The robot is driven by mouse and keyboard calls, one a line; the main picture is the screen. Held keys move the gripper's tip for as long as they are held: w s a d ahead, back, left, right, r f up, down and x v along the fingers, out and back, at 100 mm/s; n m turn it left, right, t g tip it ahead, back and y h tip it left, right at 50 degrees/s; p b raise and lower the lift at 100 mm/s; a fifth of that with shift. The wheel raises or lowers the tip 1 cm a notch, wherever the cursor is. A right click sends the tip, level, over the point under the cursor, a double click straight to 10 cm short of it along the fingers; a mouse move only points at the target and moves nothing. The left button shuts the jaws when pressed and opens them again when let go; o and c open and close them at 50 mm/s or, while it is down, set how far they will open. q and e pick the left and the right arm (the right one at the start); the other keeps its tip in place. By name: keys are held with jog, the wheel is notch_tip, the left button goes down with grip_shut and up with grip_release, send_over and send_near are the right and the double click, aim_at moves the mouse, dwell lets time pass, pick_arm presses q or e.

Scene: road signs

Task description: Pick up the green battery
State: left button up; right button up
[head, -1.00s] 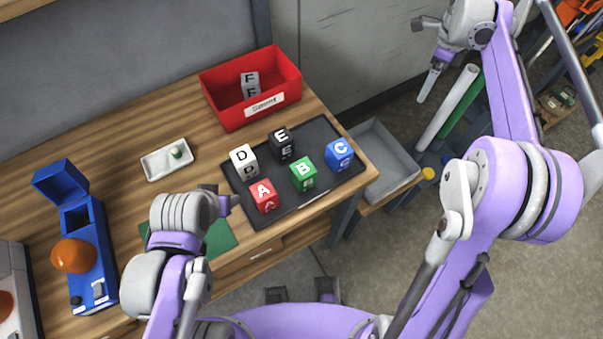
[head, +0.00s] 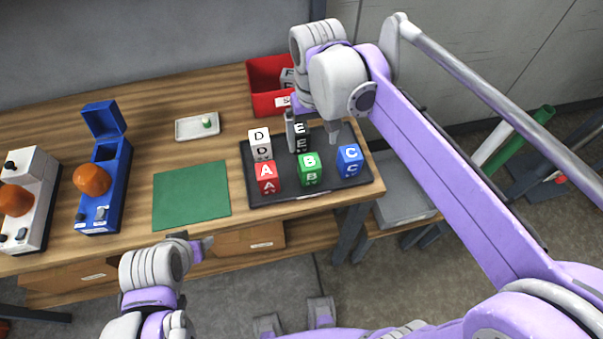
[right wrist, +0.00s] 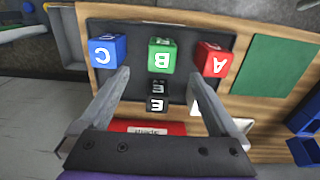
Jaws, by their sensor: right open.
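A green cube (head: 309,169) marked B stands in the front row of a black tray (head: 352,188), between a red cube (head: 267,178) marked A and a blue cube (head: 349,161) marked C. A small green piece (head: 207,121) lies in a white dish (head: 184,130). I cannot tell that either is a battery. My right gripper (head: 312,129) is open above the tray, around the black E cube's area. In the right wrist view, the green cube (right wrist: 162,55) shows beyond and between the open fingertips (right wrist: 159,75). My left gripper (head: 200,243) is low in front of the table; its jaws are unclear.
A black cube (head: 302,138) and a white cube (head: 260,146) stand in the tray's back row. A red bin (head: 262,84) is behind. A green mat (head: 191,195) lies left, near a blue box (head: 103,185). A grey bin (head: 405,210) is right of the table.

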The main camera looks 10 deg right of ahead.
send_over(310, 161)
notch_tip(310, 161, down, 4)
jog(key=shift+f, duration=3.25)
grip_shut()
